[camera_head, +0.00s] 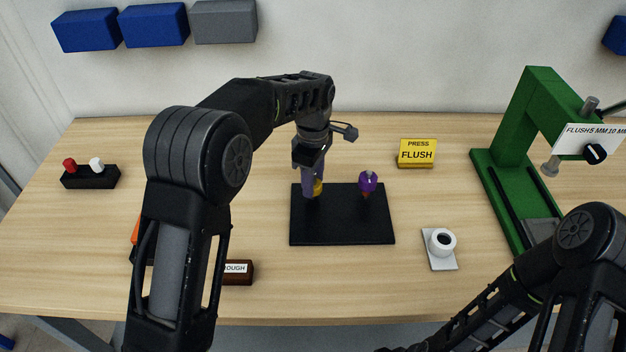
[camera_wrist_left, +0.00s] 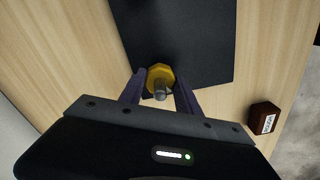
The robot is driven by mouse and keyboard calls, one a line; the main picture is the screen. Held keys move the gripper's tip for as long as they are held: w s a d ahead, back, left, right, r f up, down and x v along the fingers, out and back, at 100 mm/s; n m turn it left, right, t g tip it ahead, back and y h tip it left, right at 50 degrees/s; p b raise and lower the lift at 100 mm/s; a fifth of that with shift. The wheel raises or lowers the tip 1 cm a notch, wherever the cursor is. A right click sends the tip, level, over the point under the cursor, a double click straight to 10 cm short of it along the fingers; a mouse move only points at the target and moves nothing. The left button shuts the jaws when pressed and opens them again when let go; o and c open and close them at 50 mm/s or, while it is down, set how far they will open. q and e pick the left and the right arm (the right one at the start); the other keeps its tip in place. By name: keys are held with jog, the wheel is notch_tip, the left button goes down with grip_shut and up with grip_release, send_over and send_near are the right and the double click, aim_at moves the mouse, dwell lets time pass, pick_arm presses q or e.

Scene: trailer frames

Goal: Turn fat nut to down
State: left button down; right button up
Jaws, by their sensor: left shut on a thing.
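A yellow nut-like piece (camera_head: 319,187) with a grey stem stands at the black mat (camera_head: 340,228). In the left wrist view the yellow piece (camera_wrist_left: 153,73) is many-sided, and its grey stem points toward the camera. My left gripper (camera_head: 312,192) reaches down from above with its purple fingers on either side of this piece, shut on it. In the head view the fingers partly hide it. A purple piece (camera_head: 368,182) with an orange-brown tip stands on the mat to the right, apart from the gripper. I cannot tell by name which piece is the fat nut. My right gripper is out of view.
A yellow PRESS FLUSH sign (camera_head: 417,153) stands behind the mat. A green press (camera_head: 527,110) stands at the right. A white ring-shaped piece (camera_head: 441,242) sits right of the mat. A brown labelled block (camera_head: 238,272) lies front left. A black holder (camera_head: 90,178) stands far left.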

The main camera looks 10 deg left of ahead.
pick_arm(q)
jog(key=m, duration=0.3)
jog(key=shift+w+r+m, duration=0.1)
jog(key=shift+r+m, duration=0.05)
jog(key=shift+m, duration=0.15)
jog(key=m, duration=0.4)
jog(key=shift+m, duration=0.3)
jog(key=m, duration=0.4)
jog(key=shift+r+m+b, duration=0.1)
jog(key=shift+m+b, duration=0.2)
jog(key=shift+b, duration=0.05)
jog(key=m, duration=0.4)
jog(key=shift+w, duration=0.1)
jog(key=m, duration=0.9)
jog(key=shift+m, duration=0.3)
jog(key=m, duration=0.3)
jog(key=shift+m+p, duration=0.3)
jog(key=shift+p, duration=0.1)
jog(key=m, duration=0.4)
jog(key=shift+a+r+p, duration=0.1)
jog(key=shift+p, duration=0.2)
jog(key=m+p, duration=0.1)
jog(key=m, duration=0.5)
jog(key=m+p, duration=0.1)
jog(key=m, duration=0.9)
jog(key=shift+m+p, duration=0.35)
jog(key=shift+m, duration=0.05)
jog(key=m, duration=0.5)
jog(key=shift+m, duration=0.3)
